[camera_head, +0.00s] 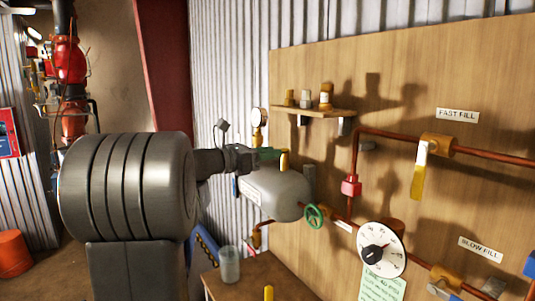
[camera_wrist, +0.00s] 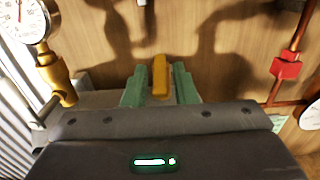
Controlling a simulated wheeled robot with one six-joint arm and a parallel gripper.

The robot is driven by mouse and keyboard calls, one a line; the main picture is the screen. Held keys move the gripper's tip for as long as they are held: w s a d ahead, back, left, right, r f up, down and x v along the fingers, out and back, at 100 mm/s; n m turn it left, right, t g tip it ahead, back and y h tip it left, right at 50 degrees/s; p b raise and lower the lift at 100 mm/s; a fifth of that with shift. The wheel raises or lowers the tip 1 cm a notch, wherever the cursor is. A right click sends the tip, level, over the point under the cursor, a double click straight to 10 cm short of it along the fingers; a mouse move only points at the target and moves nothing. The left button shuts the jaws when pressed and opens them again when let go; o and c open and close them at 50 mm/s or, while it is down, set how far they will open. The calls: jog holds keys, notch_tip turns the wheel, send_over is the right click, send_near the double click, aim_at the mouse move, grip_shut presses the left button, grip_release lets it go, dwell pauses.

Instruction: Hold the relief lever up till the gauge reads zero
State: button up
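The relief lever is a short yellow bar (camera_head: 284,160) standing at the top of a grey tank (camera_head: 285,195) in the head view. In the wrist view the lever (camera_wrist: 160,77) stands between the green fingers of my gripper (camera_wrist: 161,86). The fingers are apart on either side of it, with a narrow gap showing at its right. My gripper (camera_head: 268,154) is just left of the lever in the head view. A round white gauge (camera_head: 259,116) stands on a brass stem behind the tank. It also shows at the wrist view's top left (camera_wrist: 22,18); its reading is too small to tell.
A wooden panel (camera_head: 450,75) carries copper pipes, a yellow FAST FILL lever (camera_head: 418,172), a green handwheel (camera_head: 315,217) and a white dial (camera_head: 381,250). A small shelf (camera_head: 310,110) with brass fittings sits above the tank. A cup (camera_head: 229,264) stands on the bench below.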

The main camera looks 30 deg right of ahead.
grip_shut()
jog(key=shift+r+y+p, duration=0.9)
jog(key=shift+y+p, duration=0.2)
jog(key=shift+p, duration=2.75)
jog(key=shift+d+r+y+p, duration=0.2)
jog(key=shift+r+y+p, duration=0.3)
jog(key=shift+p, duration=0.95)
jog(key=shift+d+r+y, duration=0.15)
jog(key=shift+y, duration=0.5)
jog(key=shift+d+r+y, duration=0.15)
jog(key=shift+y, duration=0.5)
